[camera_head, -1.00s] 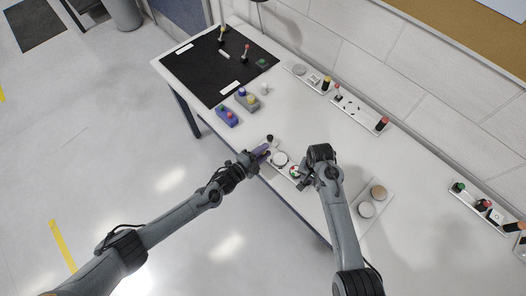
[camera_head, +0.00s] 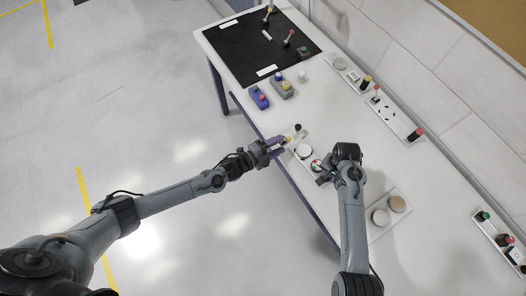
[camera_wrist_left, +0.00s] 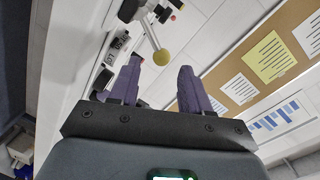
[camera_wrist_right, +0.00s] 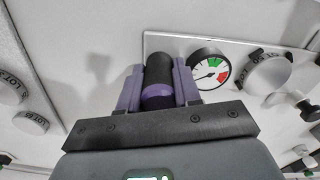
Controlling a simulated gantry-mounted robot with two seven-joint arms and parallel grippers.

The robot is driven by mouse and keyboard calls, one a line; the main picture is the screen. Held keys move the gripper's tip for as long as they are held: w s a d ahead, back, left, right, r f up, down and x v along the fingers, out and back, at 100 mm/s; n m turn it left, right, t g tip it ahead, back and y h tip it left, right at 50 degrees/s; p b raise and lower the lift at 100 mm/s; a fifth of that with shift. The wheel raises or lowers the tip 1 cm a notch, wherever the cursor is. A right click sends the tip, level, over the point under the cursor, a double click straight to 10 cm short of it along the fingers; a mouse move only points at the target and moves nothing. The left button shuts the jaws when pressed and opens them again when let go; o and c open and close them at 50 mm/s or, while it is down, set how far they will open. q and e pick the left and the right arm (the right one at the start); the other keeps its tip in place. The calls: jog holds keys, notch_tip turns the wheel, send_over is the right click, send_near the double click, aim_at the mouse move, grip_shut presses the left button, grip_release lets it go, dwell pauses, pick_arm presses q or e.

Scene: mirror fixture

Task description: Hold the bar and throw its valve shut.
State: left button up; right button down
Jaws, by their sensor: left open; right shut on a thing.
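The bar is a pale plate (camera_head: 297,135) near the bench's front edge; it also shows in the right wrist view (camera_wrist_right: 185,42). It carries a white round disc (camera_head: 304,151) and a dial gauge (camera_wrist_right: 211,70). My right gripper (camera_head: 326,179) is shut on a black upright grip (camera_wrist_right: 158,72) beside the gauge. My left gripper (camera_head: 281,146) is open at the bar's other end.
A plate with two round discs (camera_head: 390,213) lies right of my right arm. Blue and grey button boxes (camera_head: 259,97) stand near a black mat (camera_head: 250,57). Other fixture strips (camera_head: 392,113) line the wall side. Bare bench lies between them and the bar.

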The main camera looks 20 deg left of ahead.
pick_arm(q)
jog(key=v, duration=0.6)
jog(key=shift+s+a, duration=0.25)
jog(key=shift+s, duration=0.1)
jog(key=shift+r, duration=0.1)
